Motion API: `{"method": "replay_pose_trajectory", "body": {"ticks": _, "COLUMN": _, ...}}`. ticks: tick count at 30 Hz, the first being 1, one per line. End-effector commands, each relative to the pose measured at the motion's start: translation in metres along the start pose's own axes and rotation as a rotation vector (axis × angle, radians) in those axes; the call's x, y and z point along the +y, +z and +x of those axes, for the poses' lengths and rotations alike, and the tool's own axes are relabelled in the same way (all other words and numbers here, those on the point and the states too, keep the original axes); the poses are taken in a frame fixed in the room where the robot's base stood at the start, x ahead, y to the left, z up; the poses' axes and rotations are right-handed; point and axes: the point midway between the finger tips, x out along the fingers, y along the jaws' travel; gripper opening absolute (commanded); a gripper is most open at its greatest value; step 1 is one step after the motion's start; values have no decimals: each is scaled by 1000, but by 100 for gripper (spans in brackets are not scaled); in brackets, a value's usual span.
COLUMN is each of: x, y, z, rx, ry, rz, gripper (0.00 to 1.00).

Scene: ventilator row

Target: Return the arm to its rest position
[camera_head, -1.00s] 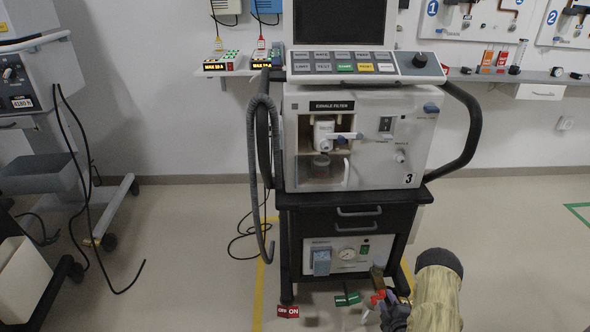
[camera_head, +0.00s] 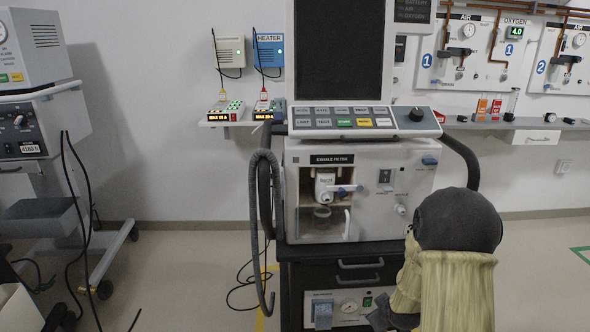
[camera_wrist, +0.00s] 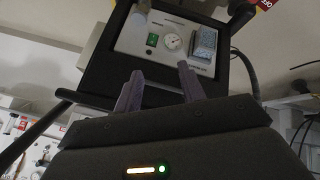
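My arm (camera_head: 455,255) rises at the lower right in the head view, in front of the right side of the ventilator (camera_head: 410,170). Its dark end shows low by the cart's bottom panel, but the fingertips are not clear there. In the wrist view my gripper (camera_wrist: 160,68) has two purple-grey fingers standing apart with nothing between them. Beyond them is the cart's lower panel (camera_wrist: 150,60), with a gauge (camera_wrist: 172,42) and a green switch (camera_wrist: 152,40). The wrist picture is tilted upside down.
The ventilator cart stands directly ahead, with a grey hose (camera_head: 256,220) hanging at its left. Another machine (camera_head: 45,125) stands at the left edge. A wall shelf (camera_head: 540,124) with small items runs along the right. Floor at the right (camera_head: 545,270) is clear.

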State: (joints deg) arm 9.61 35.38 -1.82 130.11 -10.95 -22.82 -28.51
Motion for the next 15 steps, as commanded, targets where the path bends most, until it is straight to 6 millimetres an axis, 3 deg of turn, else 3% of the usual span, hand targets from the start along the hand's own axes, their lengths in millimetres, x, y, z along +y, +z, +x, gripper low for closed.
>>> {"method": "replay_pose_trajectory", "body": {"ticks": 1, "x": -5, "y": -4, "z": -20, "rx": -20, "ry": -12, "rz": 35, "gripper": 40}}
{"method": "replay_pose_trajectory", "body": {"ticks": 9, "x": -43, "y": 1, "z": -109, "rx": -170, "ry": -86, "rz": 250, "gripper": 40}}
{"method": "replay_pose_trajectory", "body": {"ticks": 15, "x": -72, "y": 16, "z": -164, "rx": -271, "ry": -127, "rz": 378, "gripper": 40}}
